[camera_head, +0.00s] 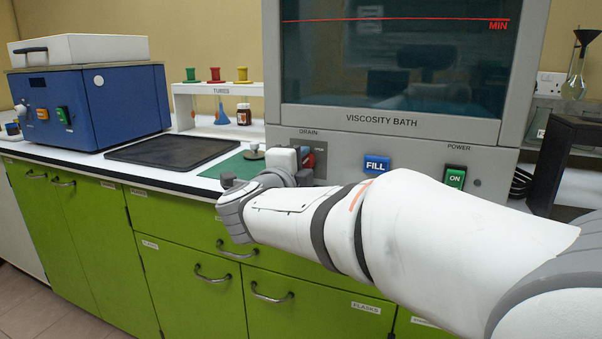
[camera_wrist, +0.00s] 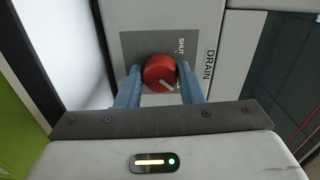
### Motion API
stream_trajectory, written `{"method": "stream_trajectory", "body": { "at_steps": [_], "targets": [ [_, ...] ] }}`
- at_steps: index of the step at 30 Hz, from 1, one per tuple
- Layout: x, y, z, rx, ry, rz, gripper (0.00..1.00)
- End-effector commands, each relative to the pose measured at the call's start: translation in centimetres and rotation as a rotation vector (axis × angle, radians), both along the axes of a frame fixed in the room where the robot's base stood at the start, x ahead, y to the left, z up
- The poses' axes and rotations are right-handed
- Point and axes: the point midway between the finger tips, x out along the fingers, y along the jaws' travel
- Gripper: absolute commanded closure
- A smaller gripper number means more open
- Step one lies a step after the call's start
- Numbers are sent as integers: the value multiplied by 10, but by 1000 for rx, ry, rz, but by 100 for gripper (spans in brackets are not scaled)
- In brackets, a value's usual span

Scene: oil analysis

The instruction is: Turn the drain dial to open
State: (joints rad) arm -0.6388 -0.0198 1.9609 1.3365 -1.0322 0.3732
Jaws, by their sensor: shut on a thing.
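The red drain dial (camera_wrist: 158,70) sits on a grey plate (camera_wrist: 135,43) on the bath's front, with the word SHUT beside it. A short white line on the dial points toward the lower right of the wrist view. My gripper (camera_wrist: 160,78) is shut on the dial, with one blue-grey finger on each side of it. In the head view, the red dial (camera_head: 309,154) shows just below the DRAIN label on the viscosity bath (camera_head: 395,137), partly hidden by my gripper and wrist.
The blue FILL button (camera_head: 377,164) and green POWER switch (camera_head: 455,177) are right of the dial, above my arm. A black tray (camera_head: 172,151), a white rack (camera_head: 187,91) and a blue machine (camera_head: 130,103) stand to the left on the white counter.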

Motion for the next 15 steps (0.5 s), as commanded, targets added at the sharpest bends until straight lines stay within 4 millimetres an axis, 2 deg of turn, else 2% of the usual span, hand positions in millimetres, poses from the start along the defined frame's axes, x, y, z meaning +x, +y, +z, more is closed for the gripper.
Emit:
{"method": "stream_trajectory", "body": {
  "at_steps": [15],
  "targets": [
    [0,0,0,74,-27,0,89]
  ]
}}
